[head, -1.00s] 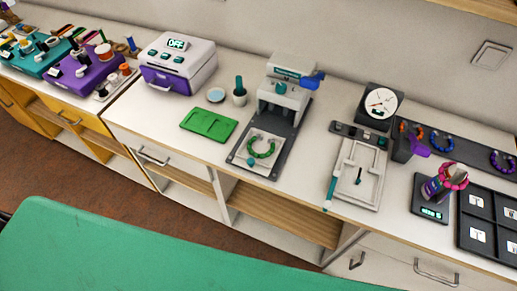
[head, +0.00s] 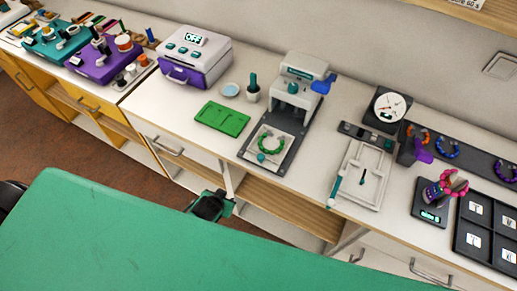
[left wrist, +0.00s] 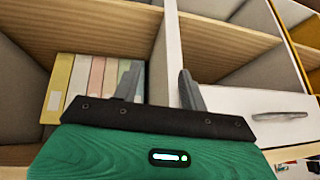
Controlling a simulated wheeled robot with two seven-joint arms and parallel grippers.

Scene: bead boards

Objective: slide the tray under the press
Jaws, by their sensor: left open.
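The white tray (head: 275,159) lies on the front part of the press's dark base in the head view. It carries a green bead bracelet (head: 278,149) and has a teal knob at its front edge. The white press (head: 304,77), with a blue handle, stands at the back of that base, behind the tray. My left gripper (head: 210,206) is below the counter's front edge, lower left of the tray and apart from it. In the left wrist view the left gripper (left wrist: 158,70) has its two fingers apart with nothing between them. My right gripper is not in view.
A white frame with a teal lever (head: 361,175) lies to the right. The wrist view shows open shelves with pastel books (left wrist: 85,82). A green surface (head: 120,240) fills the foreground.

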